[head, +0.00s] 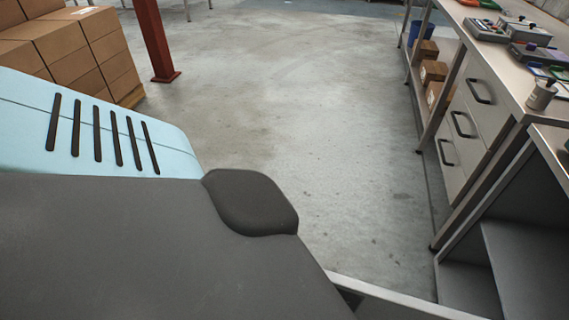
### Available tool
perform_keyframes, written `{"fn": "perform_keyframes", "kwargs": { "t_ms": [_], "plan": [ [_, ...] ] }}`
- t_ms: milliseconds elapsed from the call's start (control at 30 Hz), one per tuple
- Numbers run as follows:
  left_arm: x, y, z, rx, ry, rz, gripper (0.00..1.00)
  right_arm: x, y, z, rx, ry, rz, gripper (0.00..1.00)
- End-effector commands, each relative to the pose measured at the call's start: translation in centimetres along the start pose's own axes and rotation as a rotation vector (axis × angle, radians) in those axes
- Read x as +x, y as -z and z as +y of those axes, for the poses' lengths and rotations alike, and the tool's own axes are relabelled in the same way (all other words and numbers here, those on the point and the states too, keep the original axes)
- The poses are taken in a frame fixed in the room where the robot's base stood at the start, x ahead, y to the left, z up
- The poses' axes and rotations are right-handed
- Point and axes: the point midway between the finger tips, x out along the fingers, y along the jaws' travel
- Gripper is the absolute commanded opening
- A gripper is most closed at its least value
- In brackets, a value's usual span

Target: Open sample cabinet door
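A grey cabinet (461,285) stands at the lower right. Its front is open to view, showing a dark interior and an inner shelf (525,262). A thin pale panel edge (400,299) runs along the bottom of the view, out from the cabinet's side. It looks like a door swung outward, but its face and hinge are out of view. A dark piece shows beside this edge, and I cannot tell whether it touches the panel. Neither of my grippers can be made out.
A bench with drawers (468,125) runs along the right, with instruments on top and small boxes (433,72) on its lower shelf. Stacked cartons (75,45) and a red post (155,40) stand at the back left. The concrete floor (310,130) between is clear.

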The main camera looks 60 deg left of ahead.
Motion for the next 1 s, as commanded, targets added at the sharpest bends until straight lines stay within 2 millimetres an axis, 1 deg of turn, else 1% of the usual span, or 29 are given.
{"fn": "perform_keyframes", "kwargs": {
  "t_ms": [33, 567, 600, 700, 733, 1000],
  "plan": [
    [0.06, -0.04, 0.28, -0.001, -0.006, -0.002, 0.00, -0.01, -0.01, 0.00, 0.000, 0.000, 0.000, 0.36],
    [0.11, -0.02, 0.36, -0.001, -0.008, -0.001, 0.00, -0.02, -0.02, -0.02, 0.000, 0.000, 0.000, 0.36],
    [0.11, -0.02, 0.36, -0.001, -0.008, -0.001, 0.18, -0.02, -0.02, -0.02, 0.000, 0.000, 0.000, 0.36],
    [0.11, 0.00, 0.31, -0.001, -0.007, -0.001, 0.31, -0.02, -0.01, -0.02, 0.000, 0.000, 0.000, 0.36],
    [0.10, 0.00, 0.29, -0.001, -0.006, -0.001, 0.32, -0.02, -0.01, -0.02, 0.000, 0.000, 0.000, 0.36],
    [0.08, 0.02, 0.18, 0.000, -0.005, 0.000, 0.32, -0.03, 0.00, -0.02, 0.000, 0.000, 0.000, 0.36]
  ]
}}
